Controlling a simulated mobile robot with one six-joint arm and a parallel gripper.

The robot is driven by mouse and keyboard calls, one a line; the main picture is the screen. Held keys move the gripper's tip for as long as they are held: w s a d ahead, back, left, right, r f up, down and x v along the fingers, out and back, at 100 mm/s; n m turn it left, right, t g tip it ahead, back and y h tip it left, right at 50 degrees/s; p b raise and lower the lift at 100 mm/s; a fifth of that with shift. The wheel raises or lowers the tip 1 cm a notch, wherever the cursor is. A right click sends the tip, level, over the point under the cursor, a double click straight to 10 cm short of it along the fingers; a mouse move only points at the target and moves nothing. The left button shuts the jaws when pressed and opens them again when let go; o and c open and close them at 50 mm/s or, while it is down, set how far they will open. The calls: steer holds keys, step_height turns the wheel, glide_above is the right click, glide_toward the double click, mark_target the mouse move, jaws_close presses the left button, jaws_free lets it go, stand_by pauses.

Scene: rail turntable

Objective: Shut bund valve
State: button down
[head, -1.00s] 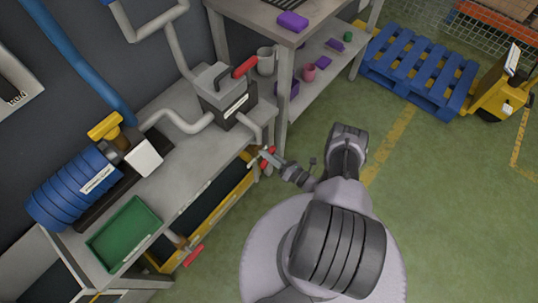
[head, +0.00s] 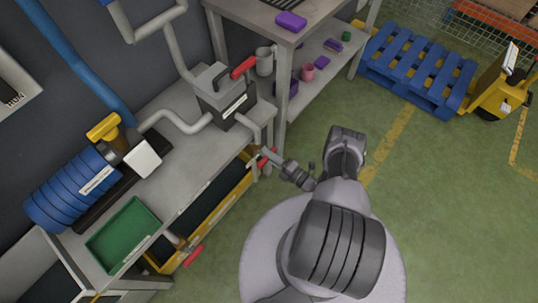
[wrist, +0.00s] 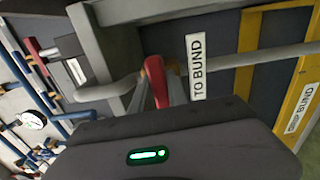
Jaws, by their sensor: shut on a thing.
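The bund valve's red lever (head: 265,162) sits on the pipe below the front edge of the bench, under the grey pump box. It also shows in the wrist view (wrist: 156,80), standing beside a "TO BUND" label (wrist: 197,67). My gripper (head: 269,156) is at this lever and shut on it. In the wrist view the dark gripper body fills the bottom and hides the lever's lower part. The exact fit of the fingers on the lever is too small to see.
A second red-handled valve (head: 193,256) is lower left by the yellow-edged bund (head: 212,222). A green tray (head: 122,234) and blue motor (head: 72,188) stand on the bench. A shelf table (head: 283,85) is behind.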

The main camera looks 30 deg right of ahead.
steer(key=shift+m, duration=0.3)
stand_by(0.4)
steer(key=c, duration=1.3)
jaws_free()
steer(key=v, duration=1.7)
steer(key=shift+s, duration=0.25)
